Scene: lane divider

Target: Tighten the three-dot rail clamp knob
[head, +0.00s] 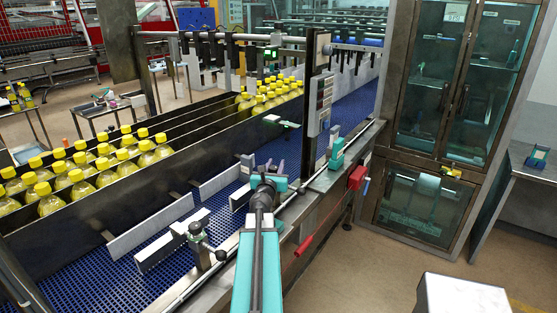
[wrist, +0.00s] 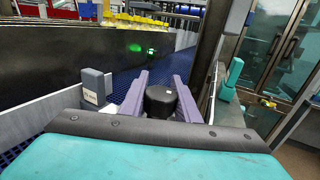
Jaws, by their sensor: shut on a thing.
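A round black knob (wrist: 162,101) sits between the two purple fingers of my gripper (wrist: 160,88) in the wrist view. The fingers are shut on its sides. No dot marks can be made out on the knob, so I cannot tell which clamp it belongs to. In the head view my gripper (head: 268,184) is over the near side of the conveyor, and my arm hides most of the knob. Another rail clamp (head: 197,232) with a dark knob stands nearer, at the lower left. A grey labelled block (wrist: 95,87) stands just left of the fingers.
The blue conveyor belt (head: 110,285) carries pale guide rails (head: 220,181). Yellow-capped bottles (head: 125,150) fill lanes at the left. A dark post with a control box (head: 320,104) rises beyond my gripper. A red box (head: 357,177) is on the conveyor side; a glass cabinet (head: 425,200) stands right.

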